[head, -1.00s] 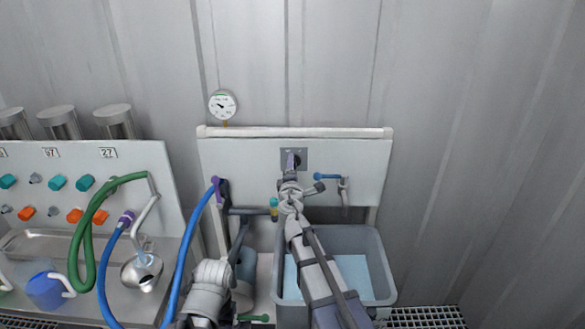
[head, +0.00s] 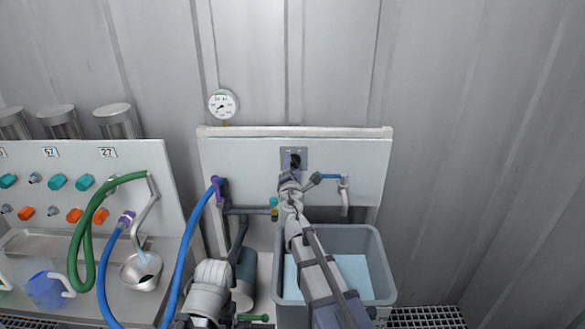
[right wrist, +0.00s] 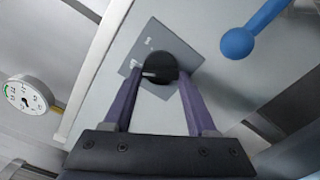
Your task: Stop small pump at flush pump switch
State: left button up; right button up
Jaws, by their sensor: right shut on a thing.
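The flush pump switch is a black round knob (right wrist: 160,67) on a grey square plate, fixed to the pale wall panel; its plate (head: 301,154) also shows in the head view. My right gripper (head: 294,164) reaches up to it. In the right wrist view, the purple fingers of this gripper (right wrist: 158,76) are shut on the knob, one on each side. A pale mark shows on the knob. The small pump (head: 246,268), a grey-teal cylinder, stands low behind my left arm, partly hidden.
A round gauge (head: 222,103) sits above the panel. A blue-handled tap (head: 330,177) is close right of the switch. A grey bin (head: 375,262) with liquid stands below. Blue (head: 184,254) and green (head: 77,237) hoses hang at left.

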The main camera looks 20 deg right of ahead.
jog(key=o, duration=1.4)
jog(key=shift+c, duration=0.2)
jog(key=v, duration=0.7)
jog(key=shift+s, duration=0.4)
jog(key=shift+s+a, duration=0.1)
